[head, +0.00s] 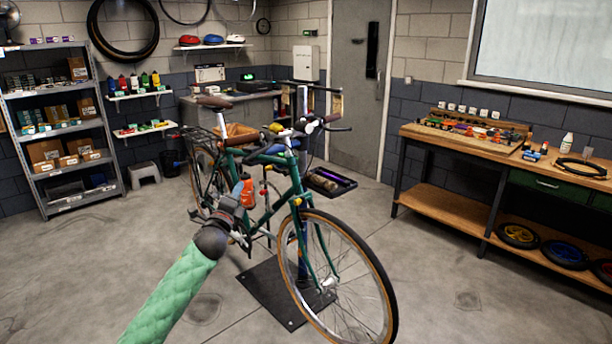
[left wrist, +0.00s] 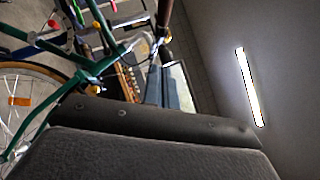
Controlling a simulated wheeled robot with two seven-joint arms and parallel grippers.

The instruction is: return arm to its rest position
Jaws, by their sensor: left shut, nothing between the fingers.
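My left arm in its green padded sleeve reaches up from the bottom of the head view. Its gripper (head: 239,189) is shut and empty, and appears in front of the bike's frame. The green bike (head: 296,195) is held on a stand above a dark base plate (head: 262,292). I cannot tell the exact gap between gripper and bike. In the left wrist view the bike frame (left wrist: 92,68) shows at the left, tilted, beyond a dark grey padded part of my own. The fingertips are not clear there. My right arm and gripper are not in view.
A wooden workbench (head: 450,142) with tools and parts stands at the right, with wheels on its lower shelf. A metal shelf (head: 75,128) with boxes stands at the left. The floor at the front left is clear.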

